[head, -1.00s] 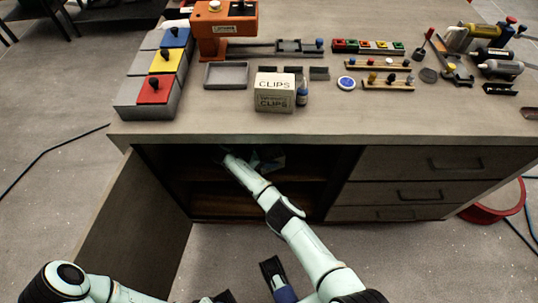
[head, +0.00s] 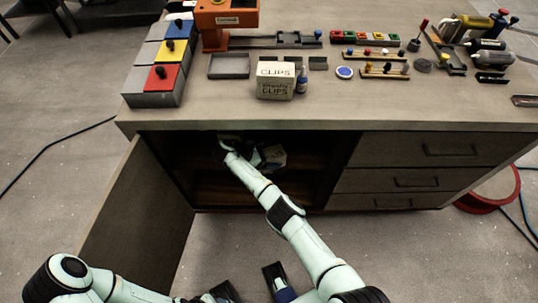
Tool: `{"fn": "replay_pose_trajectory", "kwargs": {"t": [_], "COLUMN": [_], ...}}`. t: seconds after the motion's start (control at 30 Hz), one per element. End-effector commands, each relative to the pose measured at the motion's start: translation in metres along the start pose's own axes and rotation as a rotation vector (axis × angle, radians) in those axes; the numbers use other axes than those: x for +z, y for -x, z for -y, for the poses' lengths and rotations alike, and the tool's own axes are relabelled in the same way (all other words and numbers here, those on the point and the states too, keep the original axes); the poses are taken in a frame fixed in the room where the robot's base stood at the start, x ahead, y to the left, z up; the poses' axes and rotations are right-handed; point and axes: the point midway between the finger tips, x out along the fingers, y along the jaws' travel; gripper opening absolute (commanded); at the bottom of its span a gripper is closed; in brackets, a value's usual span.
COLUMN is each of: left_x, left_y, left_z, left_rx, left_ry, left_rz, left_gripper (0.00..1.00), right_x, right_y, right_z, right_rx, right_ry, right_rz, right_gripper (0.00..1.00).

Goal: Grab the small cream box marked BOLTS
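No lettering reading BOLTS is legible. A small pale object (head: 274,155) shows in the dark open compartment under the bench top; I cannot read any mark on it. My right arm reaches into this compartment. Its gripper (head: 258,157) is in shadow, close beside or against the pale object; whether its fingers are closed on it cannot be told. My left gripper (head: 248,281) is low at the bottom edge, outside the cabinet, its two dark fingers apart and nothing seen between them. A cream box marked CLIPS (head: 275,87) stands on the bench top.
The cabinet door (head: 135,225) stands open at the left. Closed drawers (head: 430,152) lie right of the compartment. The bench edge (head: 330,122) runs above my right arm. A blue-labelled bottle (head: 302,82) stands beside the CLIPS box. A red round bin (head: 490,195) is on the floor.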

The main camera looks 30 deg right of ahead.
Motion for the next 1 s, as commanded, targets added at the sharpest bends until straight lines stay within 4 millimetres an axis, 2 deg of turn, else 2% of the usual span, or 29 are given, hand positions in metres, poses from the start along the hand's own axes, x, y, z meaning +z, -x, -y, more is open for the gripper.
{"fn": "replay_pose_trajectory", "kwargs": {"t": [0.27,0.37,0.47,0.8,1.0], "left_x": [0.0,0.0,0.0,0.003,0.005], "left_y": [0.0,0.001,0.001,0.006,0.009], "left_z": [0.0,0.0,0.0,-0.002,-0.002], "left_rx": [0.0,0.0,0.0,-0.001,-0.003], "left_ry": [0.0,0.0,0.0,0.001,0.002], "left_rz": [0.0,0.0,0.001,0.007,0.015], "left_gripper": [0.43,0.43,0.43,0.43,0.43], "right_x": [0.0,0.0,0.0,0.001,0.001], "right_y": [0.001,0.007,0.022,0.099,0.126], "right_z": [0.0,-0.001,-0.001,-0.001,-0.001], "right_rx": [0.001,0.003,0.003,0.002,0.001], "right_ry": [-0.001,-0.001,-0.001,0.001,0.0], "right_rz": [0.0,0.0,0.0,-0.001,0.0], "right_gripper": [0.98,0.98,0.98,0.98,0.98]}}
